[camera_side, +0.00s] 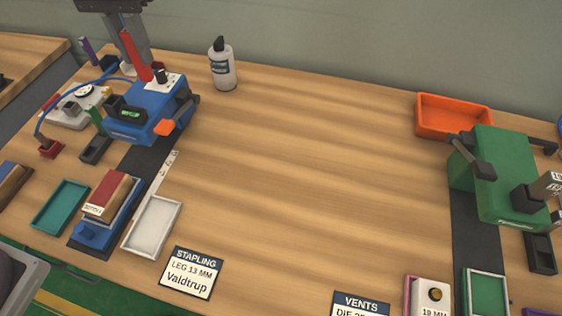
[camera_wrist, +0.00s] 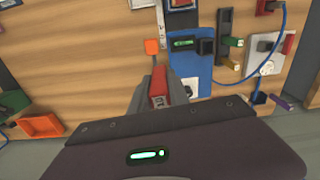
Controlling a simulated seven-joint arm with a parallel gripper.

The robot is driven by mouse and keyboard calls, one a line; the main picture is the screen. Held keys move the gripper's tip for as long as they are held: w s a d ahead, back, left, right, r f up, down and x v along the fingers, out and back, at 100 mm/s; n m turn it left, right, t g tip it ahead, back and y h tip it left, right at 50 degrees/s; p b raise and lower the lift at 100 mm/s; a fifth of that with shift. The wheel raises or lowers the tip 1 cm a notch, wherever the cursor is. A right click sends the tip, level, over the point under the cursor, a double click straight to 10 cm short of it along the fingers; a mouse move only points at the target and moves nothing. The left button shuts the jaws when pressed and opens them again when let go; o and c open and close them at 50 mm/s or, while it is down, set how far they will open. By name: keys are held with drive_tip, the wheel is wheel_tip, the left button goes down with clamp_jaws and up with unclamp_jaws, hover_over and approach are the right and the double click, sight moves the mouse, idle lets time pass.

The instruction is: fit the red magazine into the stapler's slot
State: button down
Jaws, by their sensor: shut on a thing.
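The red magazine (camera_side: 136,58) is a long narrow red bar, held tilted above the back of the blue stapler (camera_side: 143,118) in the side view. My gripper (camera_side: 129,66) is shut on it. In the wrist view the magazine (camera_wrist: 160,82) shows between the grey fingers, with a white label near its lower end. The stapler (camera_wrist: 196,68) lies just beyond it and to its right there, with an orange lever (camera_wrist: 152,46) beside it.
A white bottle (camera_side: 223,68) stands right of the stapler. A grey fixture (camera_side: 75,108) with a blue cable is on the left. Trays and a red-brown stack (camera_side: 112,192) are in front. A green machine (camera_side: 498,175) and orange tray (camera_side: 440,128) stand far right; the middle is clear.

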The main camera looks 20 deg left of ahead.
drive_tip(key=w+d, duration=0.3)
drive_tip(key=d, duration=0.9)
drive_tip(key=m, duration=0.1)
hover_over(267, 170)
wheel_tip(267, 170, down, 23)
drive_tip(key=shift+f, duration=0.1)
drive_tip(key=c, duration=1.3)
unclamp_jaws()
drive_tip(key=shift+o, duration=0.2)
